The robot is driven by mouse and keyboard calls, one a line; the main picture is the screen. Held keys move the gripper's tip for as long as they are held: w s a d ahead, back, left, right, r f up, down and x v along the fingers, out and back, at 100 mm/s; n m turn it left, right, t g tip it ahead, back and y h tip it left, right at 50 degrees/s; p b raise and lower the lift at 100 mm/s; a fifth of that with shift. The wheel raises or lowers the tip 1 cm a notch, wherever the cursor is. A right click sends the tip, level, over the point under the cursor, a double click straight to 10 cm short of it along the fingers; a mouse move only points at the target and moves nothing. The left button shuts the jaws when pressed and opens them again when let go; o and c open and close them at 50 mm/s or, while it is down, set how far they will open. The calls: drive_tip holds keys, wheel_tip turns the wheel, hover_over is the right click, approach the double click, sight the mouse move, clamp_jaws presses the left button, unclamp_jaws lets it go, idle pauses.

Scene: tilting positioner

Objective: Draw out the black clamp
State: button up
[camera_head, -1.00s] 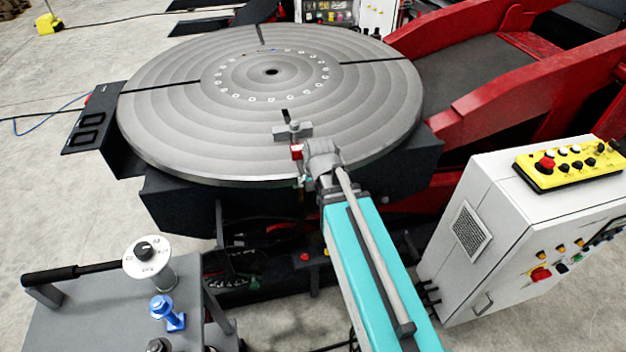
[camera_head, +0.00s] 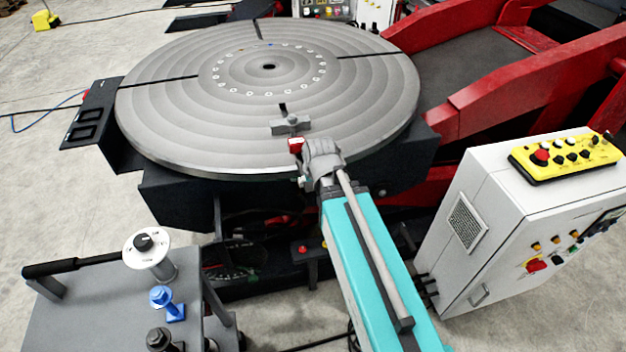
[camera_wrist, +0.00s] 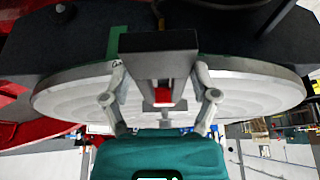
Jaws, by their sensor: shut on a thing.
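The round grey turntable (camera_head: 175,110) has dark radial slots. A clamp (camera_head: 291,124), grey in this light, sits at the near slot, close to the front rim. In the wrist view it is a dark block (camera_wrist: 158,42) with a narrower body below and a red part (camera_wrist: 164,97). My gripper (camera_head: 300,148) reaches in from the front right at the rim. In the wrist view its two fingers (camera_wrist: 160,75) close on both sides of the dark block. The clamp's foot in the slot is hidden. I cannot tell whether it is free of the slot.
A white control cabinet (camera_head: 495,225) with a yellow pendant (camera_head: 565,155) stands at right. Red frame beams (camera_head: 500,100) rise behind right.

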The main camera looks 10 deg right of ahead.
drive_tip(key=shift+s, duration=0.7)
drive_tip(key=shift+s, duration=0.3)
idle(0.3)
drive_tip(key=shift+r, duration=0.1)
drive_tip(key=shift+r+p, duration=3.45)
drive_tip(key=shift+p, duration=0.1)
